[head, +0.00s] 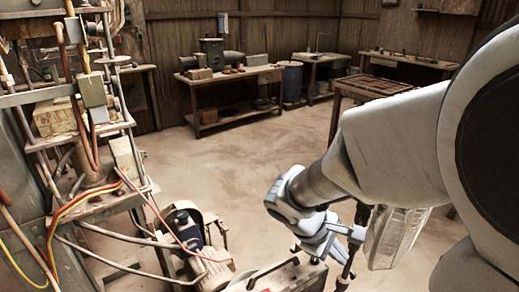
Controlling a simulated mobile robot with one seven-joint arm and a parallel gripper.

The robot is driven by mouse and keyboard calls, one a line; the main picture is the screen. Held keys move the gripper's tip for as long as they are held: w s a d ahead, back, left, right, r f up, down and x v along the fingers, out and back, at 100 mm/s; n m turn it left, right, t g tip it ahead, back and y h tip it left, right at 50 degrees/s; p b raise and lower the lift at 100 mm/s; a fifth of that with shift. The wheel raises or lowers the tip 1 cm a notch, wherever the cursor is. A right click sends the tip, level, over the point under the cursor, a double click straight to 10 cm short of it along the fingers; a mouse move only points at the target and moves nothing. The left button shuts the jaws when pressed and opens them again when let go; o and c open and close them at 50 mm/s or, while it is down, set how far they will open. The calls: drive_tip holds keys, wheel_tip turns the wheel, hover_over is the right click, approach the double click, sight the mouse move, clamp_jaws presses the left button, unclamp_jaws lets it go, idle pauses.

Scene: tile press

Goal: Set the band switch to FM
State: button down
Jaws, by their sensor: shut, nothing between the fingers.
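No band switch or FM mark can be made out; the front of the box is out of view. My gripper (346,274) points down at the right end of the box, close to it. Its fingers look together and hold nothing. I cannot tell whether they touch the box.
A machine frame with hoses and cables (100,150) stands at the left. A workbench (235,78) and a wooden table (372,88) stand farther back. The middle floor is clear.

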drive_tip(key=w+a+f+n+t+h+b, duration=0.1)
drive_tip(key=w+f+n+b, duration=0.15)
drive_tip(key=f, duration=0.25)
drive_tip(key=w+f+n+h+b, duration=0.1)
drive_tip(key=w+f+n+h, duration=0.15)
drive_tip(key=f, duration=0.25)
drive_tip(key=n+t+y+b, duration=0.2)
drive_tip(key=n+t+b, duration=0.55)
drive_tip(key=n, duration=0.95)
approach(294, 278)
drive_tip(key=s+a, duration=0.2)
drive_tip(key=s, duration=0.1)
drive_tip(key=shift+s+a+r+t, duration=0.1)
drive_tip(key=shift+r+t, duration=0.25)
drive_tip(key=b+x, duration=0.3)
drive_tip(key=x, duration=0.7)
drive_tip(key=shift+r+p, duration=0.15)
drive_tip(key=shift+p, duration=0.2)
